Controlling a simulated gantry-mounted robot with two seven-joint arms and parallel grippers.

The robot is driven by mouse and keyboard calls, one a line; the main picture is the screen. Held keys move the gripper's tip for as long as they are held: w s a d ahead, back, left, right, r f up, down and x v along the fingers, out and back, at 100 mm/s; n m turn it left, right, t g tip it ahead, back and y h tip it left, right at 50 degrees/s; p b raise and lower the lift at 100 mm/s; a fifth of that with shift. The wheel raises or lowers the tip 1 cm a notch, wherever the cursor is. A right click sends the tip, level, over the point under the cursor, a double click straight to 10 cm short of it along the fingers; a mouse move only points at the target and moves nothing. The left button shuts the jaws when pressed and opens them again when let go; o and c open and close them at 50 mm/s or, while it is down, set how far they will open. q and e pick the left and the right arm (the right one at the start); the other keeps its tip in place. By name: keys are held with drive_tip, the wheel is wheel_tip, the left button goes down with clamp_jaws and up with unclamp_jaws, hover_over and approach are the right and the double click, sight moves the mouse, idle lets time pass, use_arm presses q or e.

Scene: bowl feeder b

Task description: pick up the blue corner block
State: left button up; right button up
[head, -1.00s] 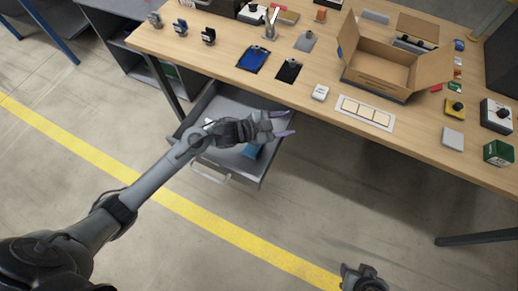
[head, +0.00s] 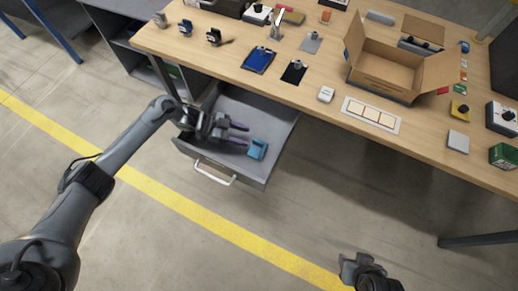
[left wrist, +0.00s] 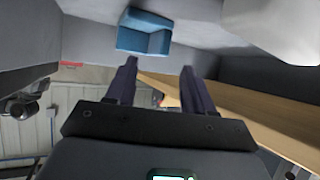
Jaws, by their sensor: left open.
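The blue corner block (head: 257,149) lies in the open grey drawer (head: 270,172) below the table edge. It also shows at the top middle of the left wrist view (left wrist: 145,32), ahead of the fingers and apart from them. My left gripper (head: 243,134) is over the drawer, to the left of the block, with its purple fingers apart and nothing between them. The fingers also show in the left wrist view (left wrist: 157,78). My right gripper (head: 355,267) is at the bottom of the head view, away from the drawer; its fingers are not clear.
The wooden table (head: 310,95) stands above and behind the drawer. An open cardboard box (head: 385,75) and several small parts are on it. The drawer's walls surround the block, and a handle (head: 213,174) is on its front. The floor in front is clear.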

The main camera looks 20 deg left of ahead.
sight(255, 140)
use_arm(q)
drive_tip(key=b+x, duration=0.1)
drive_tip(key=x, duration=0.3)
drive_tip(key=shift+d+f, duration=0.25)
drive_tip(key=shift+f, duration=0.05)
drive_tip(key=shift+a, duration=0.15)
drive_tip(key=shift+c, duration=0.8)
clamp_jaws()
